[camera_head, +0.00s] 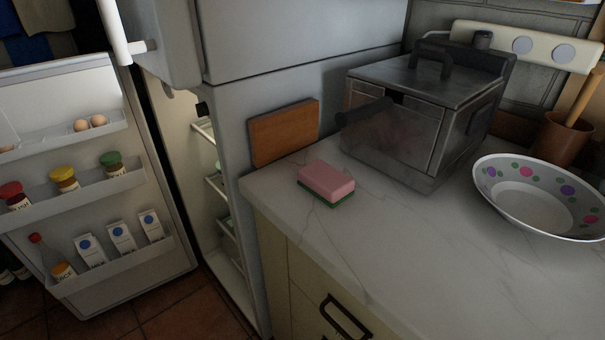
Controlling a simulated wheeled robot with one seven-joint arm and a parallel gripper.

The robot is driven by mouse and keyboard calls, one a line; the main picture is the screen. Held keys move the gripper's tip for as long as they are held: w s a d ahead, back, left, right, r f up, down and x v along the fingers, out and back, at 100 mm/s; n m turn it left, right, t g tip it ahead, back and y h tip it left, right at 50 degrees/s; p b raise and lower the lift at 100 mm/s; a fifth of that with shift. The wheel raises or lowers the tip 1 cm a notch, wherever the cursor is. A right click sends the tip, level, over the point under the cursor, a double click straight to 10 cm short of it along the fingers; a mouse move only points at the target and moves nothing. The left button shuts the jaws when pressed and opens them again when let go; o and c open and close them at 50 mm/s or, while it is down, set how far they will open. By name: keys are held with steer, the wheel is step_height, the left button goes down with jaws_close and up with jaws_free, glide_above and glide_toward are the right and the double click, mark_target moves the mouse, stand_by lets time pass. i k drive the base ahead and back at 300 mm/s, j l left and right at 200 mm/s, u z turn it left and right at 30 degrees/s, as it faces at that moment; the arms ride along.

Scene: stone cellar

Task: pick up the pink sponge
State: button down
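The pink sponge (327,180) lies flat on the pale marble countertop (400,245), near the counter's left end. Its upper part is pink and its underside is a green layer. Nothing covers it from this view. My gripper is not in view.
A metal box with a lid handle (425,105) stands behind and right of the sponge. A spotted bowl (535,200) is at the right. A wooden board (284,132) leans against the fridge side. The fridge door (95,215) stands open at left. The counter's front is clear.

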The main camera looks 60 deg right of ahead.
mark_target(328, 184)
steer(key=i+z, duration=0.1)
steer(key=z, duration=0.3)
steer(key=i+z, duration=0.1)
steer(key=z, duration=0.35)
steer(key=j+z, duration=0.1)
steer(key=z, duration=0.3)
steer(key=i+j+z, duration=0.15)
steer(key=z, duration=0.25)
